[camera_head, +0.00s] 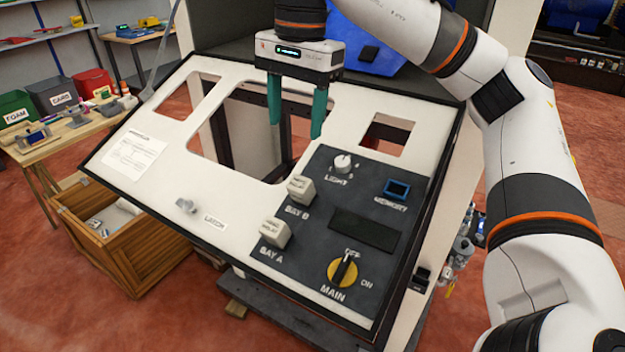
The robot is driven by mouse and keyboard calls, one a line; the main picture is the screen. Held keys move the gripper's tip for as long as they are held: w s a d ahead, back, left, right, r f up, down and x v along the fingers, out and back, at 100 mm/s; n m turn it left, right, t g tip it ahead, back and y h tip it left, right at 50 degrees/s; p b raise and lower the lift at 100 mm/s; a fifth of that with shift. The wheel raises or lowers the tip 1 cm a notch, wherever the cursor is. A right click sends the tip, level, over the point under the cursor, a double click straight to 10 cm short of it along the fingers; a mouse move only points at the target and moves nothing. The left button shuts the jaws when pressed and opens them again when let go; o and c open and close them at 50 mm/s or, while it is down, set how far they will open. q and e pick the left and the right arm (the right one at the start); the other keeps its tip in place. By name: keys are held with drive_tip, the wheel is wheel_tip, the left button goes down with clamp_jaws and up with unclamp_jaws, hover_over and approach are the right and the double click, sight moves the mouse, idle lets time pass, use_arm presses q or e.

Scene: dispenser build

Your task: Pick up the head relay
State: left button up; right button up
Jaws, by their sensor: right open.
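Two small light-grey relay blocks sit on the dark control area of the sloped panel. One block (301,188) is at the BAY B label and the other block (275,232) is at the BAY A label. Both carry small print on top, too blurred to tell surely which is the head relay. My right gripper (296,130) has two green fingers, spread apart and empty. It hangs over the large cutout of the panel, above the BAY B block in the picture and apart from both blocks. My left gripper is not in view.
The white panel (150,184) also bears a LIGHT knob (342,162), a blue MEMORY socket (397,189), a yellow MAIN switch (343,270) and a LATCH knob (186,205). A wooden crate (140,265) stands at lower left. A workbench (70,135) with bins is behind it.

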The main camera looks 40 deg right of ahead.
sight(301, 178)
drive_tip(key=f, duration=0.1)
drive_tip(key=d+f+h, duration=0.1)
drive_tip(key=f, duration=0.1)
drive_tip(key=shift+s+d+f, duration=0.1)
drive_tip(key=shift+d+f, duration=0.05)
drive_tip(key=shift+f, duration=0.05)
wheel_tip(301, 178, down, 4)
drive_tip(key=shift+f+p, duration=0.1)
drive_tip(key=shift+p, duration=0.55)
drive_tip(key=f+p, duration=0.2)
drive_tip(key=f, duration=0.1)
drive_tip(key=f+p, duration=0.1)
drive_tip(key=shift+a+f, duration=0.25)
drive_tip(key=shift+f, duration=0.45)
drive_tip(key=shift+w, duration=0.2)
drive_tip(key=c, duration=1.2)
drive_tip(key=shift+o, duration=0.2)
wheel_tip(301, 178, up, 9)
drive_tip(key=b, duration=0.3)
drive_tip(key=shift+r, duration=0.6)
drive_tip(key=o, duration=0.4)
clamp_jaws()
